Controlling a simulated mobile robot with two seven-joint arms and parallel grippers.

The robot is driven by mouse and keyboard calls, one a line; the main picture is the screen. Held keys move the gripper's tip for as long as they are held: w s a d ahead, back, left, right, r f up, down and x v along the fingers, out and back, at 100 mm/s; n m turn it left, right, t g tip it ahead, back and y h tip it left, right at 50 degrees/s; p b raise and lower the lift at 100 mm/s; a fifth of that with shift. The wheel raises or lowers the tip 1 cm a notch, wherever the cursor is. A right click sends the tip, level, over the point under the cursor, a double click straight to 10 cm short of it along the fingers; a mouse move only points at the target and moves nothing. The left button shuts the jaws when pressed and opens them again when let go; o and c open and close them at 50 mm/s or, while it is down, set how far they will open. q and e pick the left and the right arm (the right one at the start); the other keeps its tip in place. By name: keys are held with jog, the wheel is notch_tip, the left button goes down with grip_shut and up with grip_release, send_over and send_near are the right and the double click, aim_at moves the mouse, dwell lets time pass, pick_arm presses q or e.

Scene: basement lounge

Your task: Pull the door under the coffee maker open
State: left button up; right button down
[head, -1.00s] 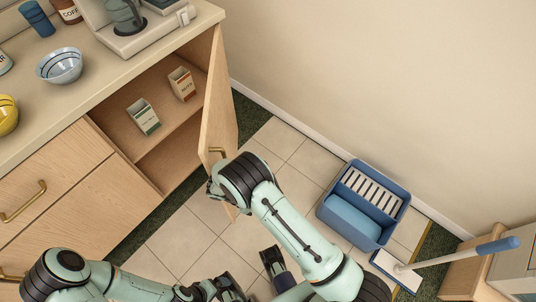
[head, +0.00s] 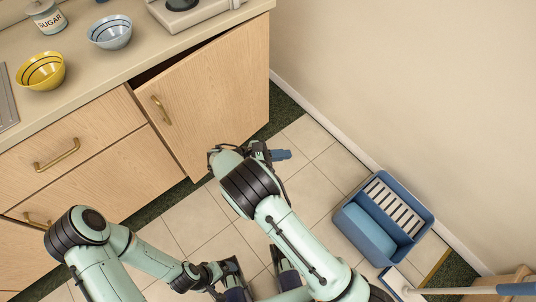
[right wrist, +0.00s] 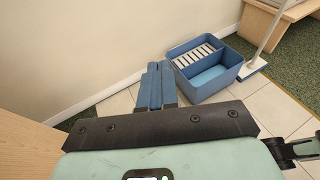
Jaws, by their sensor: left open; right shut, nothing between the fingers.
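The wooden door (head: 215,100) under the coffee maker stands slightly ajar, with a dark gap along its top left. Its brass handle (head: 160,110) is on its left side. The base of the coffee maker (head: 190,8) shows on the counter above. My right gripper (head: 281,155) is shut and empty, low in front of the door's right part, away from the handle. Its blue fingers (right wrist: 155,87) are together in the right wrist view, with a wooden panel at the left edge. My left gripper (head: 235,285) is open, low over the floor, away from the door. The cabinet's inside is hidden.
A blue mop bucket (head: 347,222) stands on the tiles to the right, with a mop (head: 450,290) beside it. Bowls and a sugar jar (head: 48,17) stand on the counter (head: 95,70). A wall (head: 400,90) bounds the right. Tiles between door and bucket are clear.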

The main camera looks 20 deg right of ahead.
jog(key=shift+r+x, duration=0.2)
jog(key=shift+x, duration=0.6)
jog(key=shift+r+x, duration=0.15)
jog(key=shift+x, duration=0.65)
jog(key=shift+r+x, duration=0.2)
jog(key=shift+x, duration=0.65)
jog(key=shift+d, duration=0.15)
jog(key=shift+w, duration=0.1)
